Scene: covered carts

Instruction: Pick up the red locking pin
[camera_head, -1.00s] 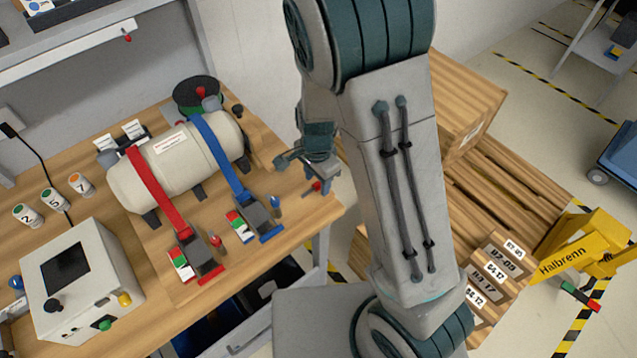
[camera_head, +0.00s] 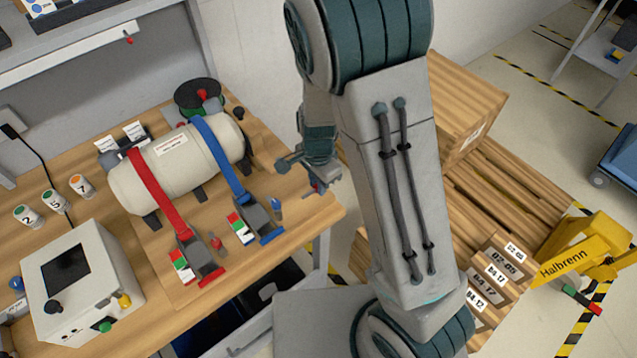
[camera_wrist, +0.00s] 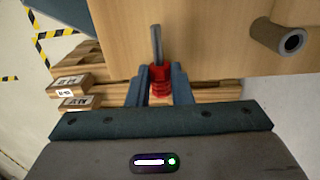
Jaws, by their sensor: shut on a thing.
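In the wrist view, a pin with a ridged red grip (camera_wrist: 160,82) and a grey metal shaft is between the fingers of my gripper (camera_wrist: 163,90). The gripper is shut on the red grip, and the shaft sticks out past the fingertips. In the head view, my gripper (camera_head: 317,182) is over the bench's right corner. Only a little red shows there, as the fingers hide most of the pin. A second small red knob (camera_head: 215,241) stands beside the red strap's buckle (camera_head: 201,258).
The wooden bench (camera_head: 160,285) carries a cream tank (camera_head: 168,170) under red and blue straps, and a grey control box (camera_head: 78,290). A grey hollow tube (camera_wrist: 280,38) shows at right in the wrist view. Wooden crates (camera_head: 500,195) and a yellow stand (camera_head: 575,257) are at right.

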